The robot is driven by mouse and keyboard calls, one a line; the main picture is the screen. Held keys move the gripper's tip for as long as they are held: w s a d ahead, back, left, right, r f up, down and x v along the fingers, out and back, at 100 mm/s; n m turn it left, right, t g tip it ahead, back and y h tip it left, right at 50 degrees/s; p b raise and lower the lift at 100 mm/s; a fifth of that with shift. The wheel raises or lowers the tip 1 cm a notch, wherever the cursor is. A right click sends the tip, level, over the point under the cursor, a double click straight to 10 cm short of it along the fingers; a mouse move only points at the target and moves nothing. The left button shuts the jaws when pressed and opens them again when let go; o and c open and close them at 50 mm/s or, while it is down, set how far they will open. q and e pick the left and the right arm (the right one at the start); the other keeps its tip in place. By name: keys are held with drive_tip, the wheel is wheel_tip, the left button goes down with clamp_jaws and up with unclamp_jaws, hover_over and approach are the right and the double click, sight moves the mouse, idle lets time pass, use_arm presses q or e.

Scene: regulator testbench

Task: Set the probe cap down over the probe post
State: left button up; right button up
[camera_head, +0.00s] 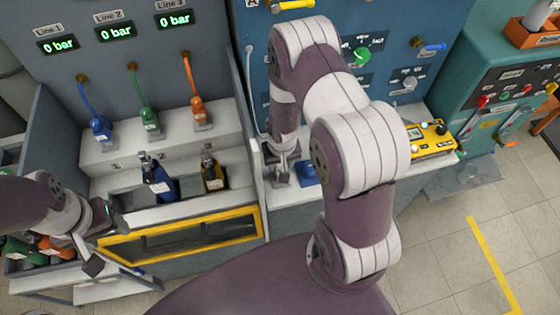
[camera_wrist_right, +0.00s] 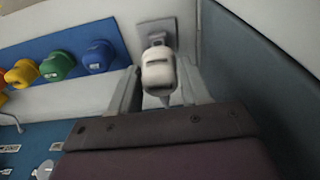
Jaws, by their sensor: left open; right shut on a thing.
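My right gripper (camera_wrist_right: 160,90) is shut on a white rounded probe cap (camera_wrist_right: 158,72), which shows between its two fingers in the right wrist view. A grey square plate (camera_wrist_right: 168,27) lies just beyond the cap. I cannot make out the probe post; it may be hidden behind or under the cap. Whether the cap touches the plate is unclear. In the head view my right gripper (camera_head: 283,160) is low at the left end of the blue panel's shelf, and the cap is too small to make out. My left gripper (camera_head: 88,240) is open and empty at the lower left.
Blue (camera_wrist_right: 97,56), green (camera_wrist_right: 57,66) and yellow (camera_wrist_right: 22,73) caps stand in a row left of the held cap. A dark wall (camera_wrist_right: 250,60) rises close on the right. A yellow meter (camera_head: 432,138) sits on the shelf's right end.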

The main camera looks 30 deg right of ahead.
drive_tip(key=shift+f+b, duration=1.9)
drive_tip(key=shift+f, duration=0.1)
idle(0.7)
drive_tip(key=o, duration=1.1)
drive_tip(key=shift+o, duration=0.2)
drive_tip(key=r, duration=0.2)
drive_tip(key=r+p, duration=0.1)
drive_tip(key=r, duration=0.2)
drive_tip(key=r+p, duration=0.1)
drive_tip(key=r, duration=0.1)
drive_tip(key=shift+s+r, duration=0.4)
drive_tip(key=r, duration=0.5)
drive_tip(key=shift+s+a, duration=0.15)
drive_tip(key=shift+s, duration=0.2)
drive_tip(key=shift+f, duration=0.1)
